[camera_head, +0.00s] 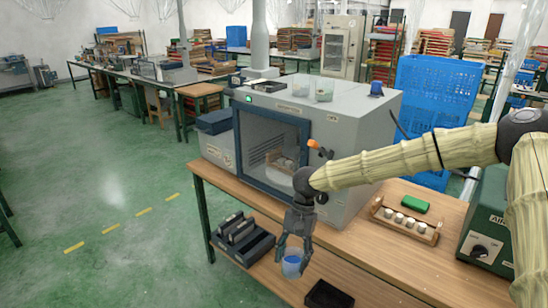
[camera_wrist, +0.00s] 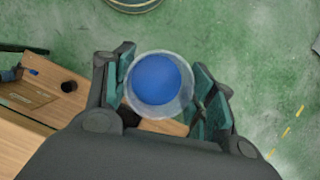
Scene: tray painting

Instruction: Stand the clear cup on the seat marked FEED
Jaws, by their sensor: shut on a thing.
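The clear cup (camera_head: 291,266) has blue contents. My gripper (camera_head: 293,256) is shut on it, one finger on each side, in front of the grey cabinet. In the wrist view, my gripper (camera_wrist: 163,85) holds the cup (camera_wrist: 157,111) between its fingers, and I look down into its round mouth with the blue (camera_wrist: 156,79) inside. Green floor shows around and beyond the cup there. A seat marked FEED cannot be made out; the small labels on the cabinet are too small to read.
The grey cabinet (camera_head: 355,125) with a glass door stands on the wooden bench (camera_head: 375,262). A black tray of dark blocks (camera_head: 242,240) is left of the cup, a black box (camera_head: 328,296) right. A wooden rack (camera_head: 405,228) and green machine (camera_head: 487,238) stand at right.

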